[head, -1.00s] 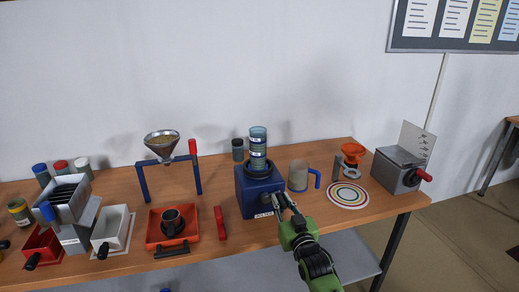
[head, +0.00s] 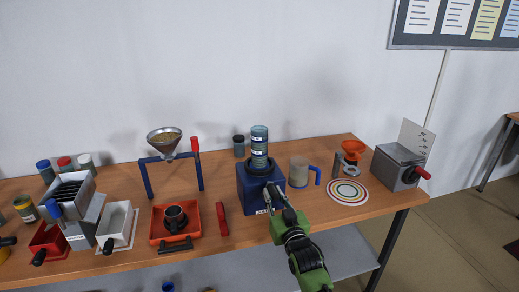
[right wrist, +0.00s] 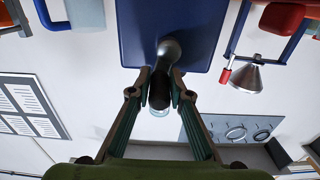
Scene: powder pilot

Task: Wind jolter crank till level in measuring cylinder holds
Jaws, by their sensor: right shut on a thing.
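The measuring cylinder (head: 259,147), clear blue-green with label bands, stands upright in the dark ring on top of the box. The powder level in it is too small to read. My right gripper (head: 271,191) is at the box's front, shut on the crank. In the right wrist view, both fingers close around the dark crank handle (right wrist: 160,88) in front of the blue box face. My left gripper is not in view.
A beige mug (head: 299,172) with a blue handle stands close right of the jolter. A funnel on a blue stand (head: 146,181) is behind left. A ringed disc (head: 348,191) lies to the right.

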